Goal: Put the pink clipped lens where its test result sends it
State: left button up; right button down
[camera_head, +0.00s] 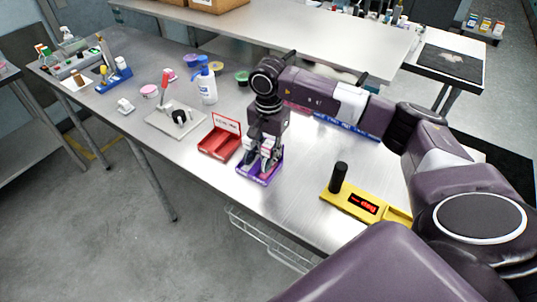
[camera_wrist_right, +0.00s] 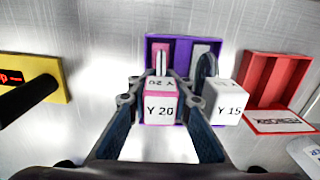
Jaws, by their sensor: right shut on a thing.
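In the right wrist view, my right gripper (camera_wrist_right: 165,100) is shut on a pink-and-white block marked "Y 20" (camera_wrist_right: 160,110), which I take to be the pink clipped lens. Its lens part is hard to make out. It is over or in the purple tray (camera_wrist_right: 180,40), which shows a pink patch at left and a pale one at right; I cannot tell whether it touches the tray. A white block marked "Y 15" (camera_wrist_right: 226,104) stands beside the right finger. In the head view, the right gripper (camera_head: 265,158) points down at the purple tray (camera_head: 254,179). My left gripper is not in view.
A red tray (camera_head: 219,143) with a sign reading "REWORK" (camera_wrist_right: 280,122) stands beside the purple one. A yellow device (camera_head: 345,203) with a black post and lit red display (camera_head: 363,204) is at right. A white bottle (camera_head: 207,88) and grey plate (camera_head: 163,124) stand left.

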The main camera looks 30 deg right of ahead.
jog(key=c, duration=2.3)
grip_release()
jog(key=shift+f, duration=0.15)
jog(key=shift+o, duration=1.4)
jog(key=shift+r, duration=0.2)
notch_tip(320, 180, up, 11)
jog(key=b, duration=0.2)
jog(key=shift+b, duration=0.35)
jog(key=shift+r, duration=0.55)
